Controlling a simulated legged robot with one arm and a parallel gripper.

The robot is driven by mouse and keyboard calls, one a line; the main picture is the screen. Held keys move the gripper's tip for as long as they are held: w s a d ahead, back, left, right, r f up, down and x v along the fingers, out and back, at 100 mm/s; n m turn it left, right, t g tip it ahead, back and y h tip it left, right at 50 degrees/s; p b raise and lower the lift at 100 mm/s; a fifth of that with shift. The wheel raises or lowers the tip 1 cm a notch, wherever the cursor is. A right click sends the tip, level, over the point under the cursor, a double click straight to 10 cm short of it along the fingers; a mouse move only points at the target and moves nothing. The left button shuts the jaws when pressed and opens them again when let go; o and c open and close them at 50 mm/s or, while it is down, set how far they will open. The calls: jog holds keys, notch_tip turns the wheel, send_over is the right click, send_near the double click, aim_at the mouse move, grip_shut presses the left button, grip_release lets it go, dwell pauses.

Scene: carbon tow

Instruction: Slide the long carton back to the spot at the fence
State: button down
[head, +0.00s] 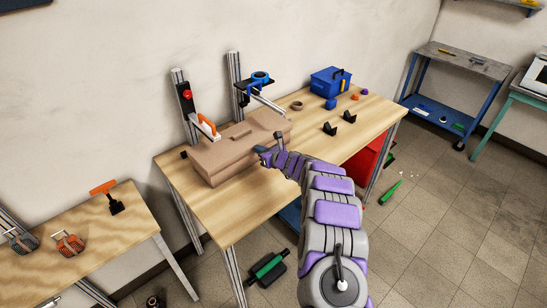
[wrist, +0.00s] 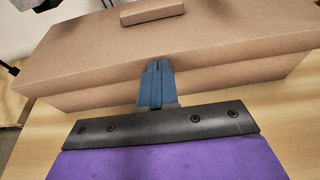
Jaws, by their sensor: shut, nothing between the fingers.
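The long carton (head: 230,152) is a brown box with a raised strip on its lid. It lies lengthwise on the wooden workbench (head: 215,213), near the posts at the back left. In the wrist view the carton (wrist: 90,60) fills the upper part. My gripper (head: 268,153) is at the carton's near long side, toward its right end. In the wrist view its blue fingers (wrist: 157,80) are together and empty, in front of the carton's near face. I cannot tell whether they touch it. Any fence behind the carton is hidden or not clear.
Metal posts (head: 236,85) with an orange-handled tool (head: 207,125) and a blue ring clamp (head: 260,78) rise behind the carton. A blue toolbox (head: 329,82), a tape roll (head: 297,106) and black brackets (head: 349,117) stand to the right. The bench front left is clear.

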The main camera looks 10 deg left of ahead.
aim_at(254, 144)
jog(key=shift+w+a+p, duration=0.3)
jog(key=shift+w+a, duration=0.3)
jog(key=shift+a, duration=0.25)
jog(key=shift+w, duration=0.15)
jog(key=shift+w+a+p, duration=0.5)
jog(key=shift+a, duration=0.3)
